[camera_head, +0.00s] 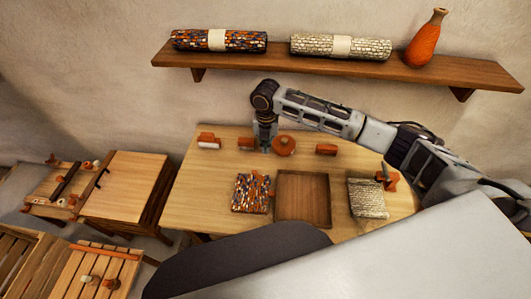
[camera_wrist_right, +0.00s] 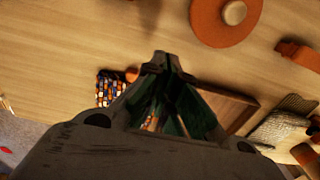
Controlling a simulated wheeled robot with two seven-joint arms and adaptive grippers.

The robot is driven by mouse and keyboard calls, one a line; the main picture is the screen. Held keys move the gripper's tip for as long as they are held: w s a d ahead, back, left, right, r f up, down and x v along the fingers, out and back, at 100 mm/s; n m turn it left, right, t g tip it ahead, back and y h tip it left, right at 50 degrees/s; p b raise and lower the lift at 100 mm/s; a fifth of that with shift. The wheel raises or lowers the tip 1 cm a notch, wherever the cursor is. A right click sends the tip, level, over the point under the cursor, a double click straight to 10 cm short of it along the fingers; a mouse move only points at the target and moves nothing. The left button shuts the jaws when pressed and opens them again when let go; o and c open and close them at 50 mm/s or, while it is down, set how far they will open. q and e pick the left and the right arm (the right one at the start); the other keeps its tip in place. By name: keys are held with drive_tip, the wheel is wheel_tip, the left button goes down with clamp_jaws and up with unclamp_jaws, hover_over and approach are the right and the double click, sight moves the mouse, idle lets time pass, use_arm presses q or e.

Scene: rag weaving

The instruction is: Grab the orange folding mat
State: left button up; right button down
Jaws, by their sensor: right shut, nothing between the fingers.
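The orange folding mat (camera_head: 250,193), woven in orange, dark blue and white, lies on the table left of a wooden tray. In the right wrist view the mat (camera_wrist_right: 108,88) is partly hidden behind my gripper. My right gripper (camera_head: 265,149) points down over the back part of the table, behind the mat and apart from it. In the wrist view its fingers (camera_wrist_right: 165,64) are together with nothing between them. My left gripper is not in view.
The square tray (camera_head: 303,198) is empty. A pale woven mat (camera_head: 367,199) lies right of it. Orange items stand along the table's back, including a round one (camera_head: 284,146) beside my right gripper. A wall shelf (camera_head: 300,67) holds rolled rugs and an orange vase (camera_head: 424,45).

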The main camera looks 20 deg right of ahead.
sight(265, 172)
wheel_tip(265, 172, down, 10)
drive_tip(key=shift+r, duration=0.25)
drive_tip(key=shift+s+a+p, duration=0.25)
drive_tip(key=shift+s+p, duration=0.05)
drive_tip(key=shift+s, duration=0.35)
drive_tip(key=shift+s+a+p, duration=0.2)
drive_tip(key=shift+s+p, duration=0.1)
drive_tip(key=shift+s, duration=0.3)
drive_tip(key=shift+s+a+p, duration=0.25)
drive_tip(key=shift+s+p, duration=0.05)
drive_tip(key=shift+s, duration=0.35)
